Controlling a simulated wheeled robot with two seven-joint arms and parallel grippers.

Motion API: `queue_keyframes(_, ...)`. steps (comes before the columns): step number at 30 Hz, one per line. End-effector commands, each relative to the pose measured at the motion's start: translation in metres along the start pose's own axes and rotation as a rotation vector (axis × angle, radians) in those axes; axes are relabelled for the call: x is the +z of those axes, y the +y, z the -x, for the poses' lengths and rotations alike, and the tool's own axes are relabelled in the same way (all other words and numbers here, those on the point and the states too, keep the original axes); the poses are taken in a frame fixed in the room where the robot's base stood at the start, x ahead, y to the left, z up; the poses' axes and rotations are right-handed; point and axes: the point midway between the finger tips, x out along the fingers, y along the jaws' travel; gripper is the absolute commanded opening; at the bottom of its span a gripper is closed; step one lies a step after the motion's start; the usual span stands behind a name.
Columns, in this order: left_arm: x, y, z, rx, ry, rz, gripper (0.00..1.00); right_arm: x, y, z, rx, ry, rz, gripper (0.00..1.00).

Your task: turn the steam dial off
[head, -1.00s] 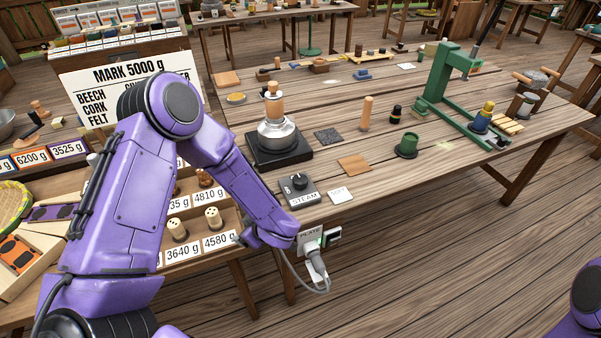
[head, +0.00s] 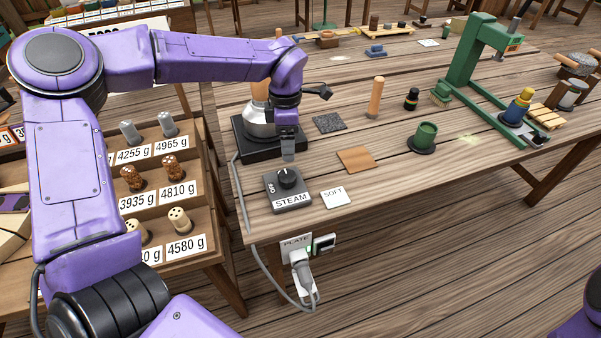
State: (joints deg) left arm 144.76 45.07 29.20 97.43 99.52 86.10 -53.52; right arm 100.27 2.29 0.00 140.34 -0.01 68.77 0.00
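The steam dial (head: 289,191) is a dark grey box near the table's front left edge. It has a round black knob (head: 288,178), a white STEAM label and an OFF mark on its left side. Where the knob points is too small to tell. My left gripper (head: 288,157) points down just above the knob, with a small gap seeming to show between them. Its grey fingers appear as one narrow block, so their opening cannot be judged. My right gripper is out of view; only a purple piece of my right arm shows at the lower right.
A silver kettle-like pot (head: 258,122) on a black hot plate (head: 262,147) stands behind the dial, partly hidden by my arm. A SOFT card (head: 336,197) and a cork square (head: 356,159) lie to the right. The PLATE socket (head: 297,247) and cable hang below the table edge.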

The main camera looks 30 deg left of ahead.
Motion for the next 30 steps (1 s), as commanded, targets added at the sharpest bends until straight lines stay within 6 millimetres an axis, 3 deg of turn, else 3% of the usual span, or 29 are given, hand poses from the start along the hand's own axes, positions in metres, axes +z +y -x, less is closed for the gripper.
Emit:
queue_keyframes(1,-0.001,-0.002,-0.014,0.002,-0.002,0.000,0.79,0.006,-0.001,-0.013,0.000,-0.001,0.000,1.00)
queue_keyframes(5,-0.001,-0.001,-0.025,0.001,-0.001,0.000,0.79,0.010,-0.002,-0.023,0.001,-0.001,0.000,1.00)
queue_keyframes(10,0.002,0.003,-0.043,-0.007,0.007,-0.001,0.79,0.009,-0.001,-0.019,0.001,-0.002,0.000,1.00)
queue_keyframes(21,0.002,0.004,-0.119,-0.006,0.008,-0.001,0.79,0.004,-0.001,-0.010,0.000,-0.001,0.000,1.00)
queue_keyframes(30,0.002,0.004,-0.133,-0.005,0.006,0.000,0.79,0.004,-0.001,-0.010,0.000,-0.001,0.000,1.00)
